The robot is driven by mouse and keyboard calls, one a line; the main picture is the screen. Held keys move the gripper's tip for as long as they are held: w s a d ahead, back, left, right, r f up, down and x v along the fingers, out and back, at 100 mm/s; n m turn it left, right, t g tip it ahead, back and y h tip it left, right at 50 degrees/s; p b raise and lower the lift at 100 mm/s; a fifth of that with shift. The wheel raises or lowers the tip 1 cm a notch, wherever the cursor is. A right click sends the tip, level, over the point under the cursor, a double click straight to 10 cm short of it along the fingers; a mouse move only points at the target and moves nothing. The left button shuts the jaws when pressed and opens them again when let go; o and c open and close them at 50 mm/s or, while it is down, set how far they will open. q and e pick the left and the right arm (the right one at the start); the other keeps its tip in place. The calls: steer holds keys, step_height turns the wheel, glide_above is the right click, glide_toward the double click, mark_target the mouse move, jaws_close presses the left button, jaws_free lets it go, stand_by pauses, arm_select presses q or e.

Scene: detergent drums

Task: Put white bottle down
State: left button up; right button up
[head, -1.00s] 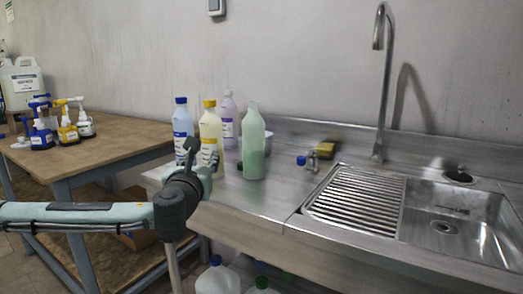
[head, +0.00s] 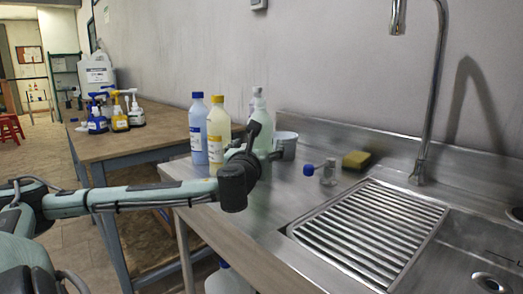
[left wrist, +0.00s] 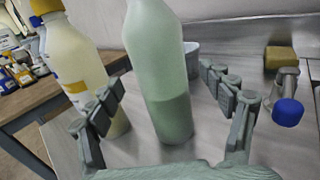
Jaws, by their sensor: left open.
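The white bottle (head: 264,143), translucent with pale green liquid in its lower part, stands upright on the steel counter. It also shows large in the left wrist view (left wrist: 160,60), where its top is cut off. My left gripper (left wrist: 162,85) is open, with one finger on each side of the bottle; a gap shows at the right finger, and contact at the left one cannot be told. In the head view my left gripper (head: 250,140) partly covers the bottle. My right gripper is not in view.
A blue bottle (head: 197,135) and a yellow-capped bottle (head: 219,135) stand close on the left. A grey-white cup (head: 287,143) is behind, right. A blue-ended metal fitting (head: 327,173), a yellow sponge (head: 356,160) and the sink drainer (head: 370,220) lie further right. Counter in front is clear.

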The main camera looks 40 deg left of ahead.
mark_target(260, 141)
arm_select(q)
steer(key=shift+p+x, duration=0.35)
steer(key=shift+x, duration=1.4)
steer(key=shift+r, duration=0.1)
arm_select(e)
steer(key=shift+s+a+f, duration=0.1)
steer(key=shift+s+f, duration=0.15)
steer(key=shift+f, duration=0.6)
arm_select(q)
steer(key=shift+c, duration=0.3)
steer(key=c, duration=1.5)
